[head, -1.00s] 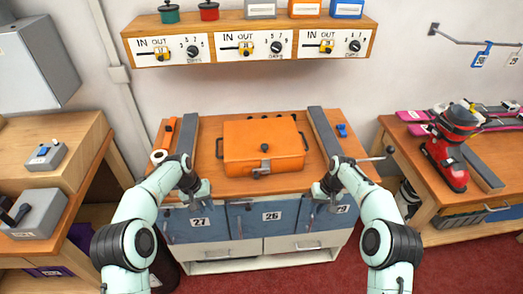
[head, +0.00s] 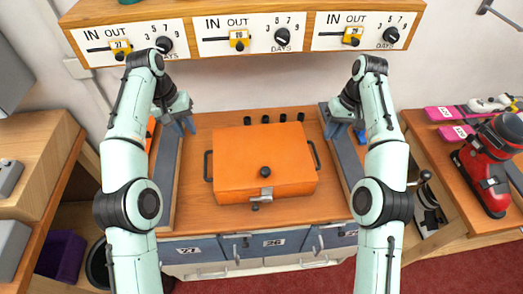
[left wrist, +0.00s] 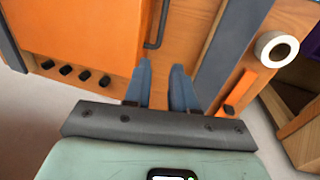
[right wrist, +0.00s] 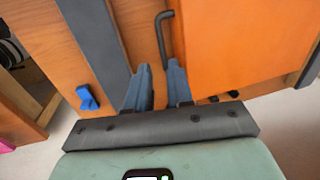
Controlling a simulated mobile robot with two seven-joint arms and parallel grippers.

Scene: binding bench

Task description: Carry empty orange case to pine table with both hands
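The orange case (head: 262,160) lies shut on the wooden bench top (head: 190,205), with a latch and knob at its front and a dark handle on each side. My left gripper (head: 180,122) is open and empty, above the bench near the case's back left corner. In the left wrist view its fingers (left wrist: 161,82) point down beside the case, near the left handle (left wrist: 160,28). My right gripper (head: 340,118) is open and empty near the back right corner. Its fingers (right wrist: 158,84) are near the right handle (right wrist: 162,28). Neither gripper visibly touches the case. The inside of the case is hidden.
Grey rails (head: 165,178) flank the case. A shelf with dial panels (head: 240,38) hangs above the back. A pale wooden table (head: 32,155) with grey boxes stands left. Another wooden table at right holds a red boot (head: 485,172). Several black knobs (head: 265,119) sit behind the case.

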